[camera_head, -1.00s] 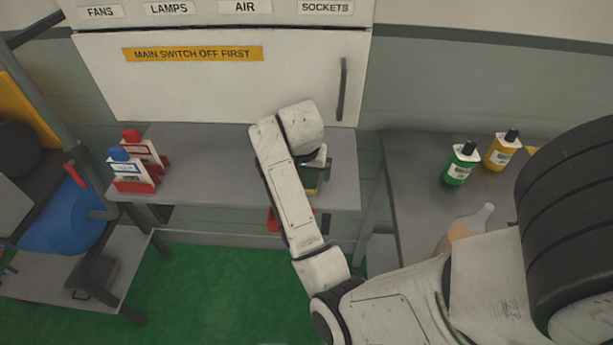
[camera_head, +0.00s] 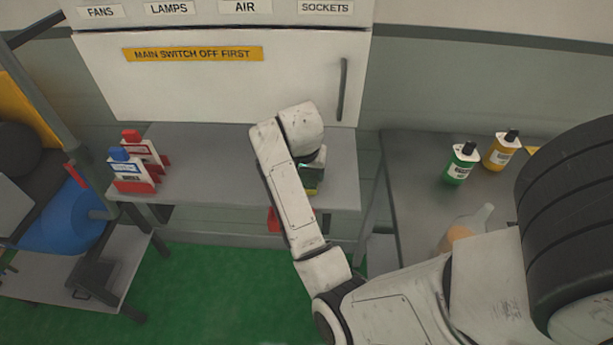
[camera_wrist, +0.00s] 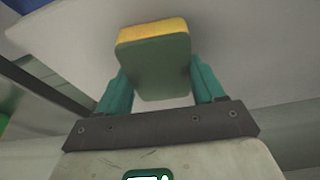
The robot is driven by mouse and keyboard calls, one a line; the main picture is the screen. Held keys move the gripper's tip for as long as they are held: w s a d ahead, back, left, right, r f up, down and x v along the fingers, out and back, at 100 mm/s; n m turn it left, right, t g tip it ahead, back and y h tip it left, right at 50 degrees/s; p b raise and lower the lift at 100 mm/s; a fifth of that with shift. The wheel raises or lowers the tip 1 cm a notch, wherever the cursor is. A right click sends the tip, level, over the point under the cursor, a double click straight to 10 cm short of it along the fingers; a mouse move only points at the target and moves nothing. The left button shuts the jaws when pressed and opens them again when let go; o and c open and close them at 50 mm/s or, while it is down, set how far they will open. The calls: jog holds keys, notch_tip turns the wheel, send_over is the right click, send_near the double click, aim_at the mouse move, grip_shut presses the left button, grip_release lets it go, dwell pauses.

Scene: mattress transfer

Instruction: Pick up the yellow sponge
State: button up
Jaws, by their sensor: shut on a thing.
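The yellow sponge (camera_wrist: 155,62) has a yellow layer along its top edge and a dark green face toward the wrist camera. My gripper (camera_wrist: 157,80) has teal fingers, one on each side of the sponge, and is shut on it. In the head view the gripper (camera_head: 313,178) is mostly hidden behind my arm, over the right part of the grey table. Only a small dark green and yellowish patch shows there beside the arm. Whether the sponge touches the table top is hard to tell.
The grey table (camera_head: 215,180) holds red and blue-capped packs (camera_head: 133,165) at its left. A white cabinet (camera_head: 220,85) stands behind. A second table (camera_head: 415,210) at right holds a green bottle (camera_head: 460,165), a yellow bottle (camera_head: 501,150) and a clear flask (camera_head: 468,232).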

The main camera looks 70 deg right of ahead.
aim_at(308, 174)
jog(key=shift+c, duration=0.8)
jog(key=shift+r, duration=0.1)
jog(key=shift+r, duration=0.25)
jog(key=r, duration=0.3)
jog(key=shift+s+r, duration=0.2)
jog(key=shift+r, duration=0.05)
jog(key=s+a+r+p, duration=0.2)
jog(key=s+r+p, duration=0.4)
jog(key=s+r, duration=0.3)
jog(key=shift+s+r+p, duration=0.15)
jog(key=shift+s+p, duration=0.2)
jog(key=shift+s, duration=1.9)
jog(key=shift+a, duration=0.1)
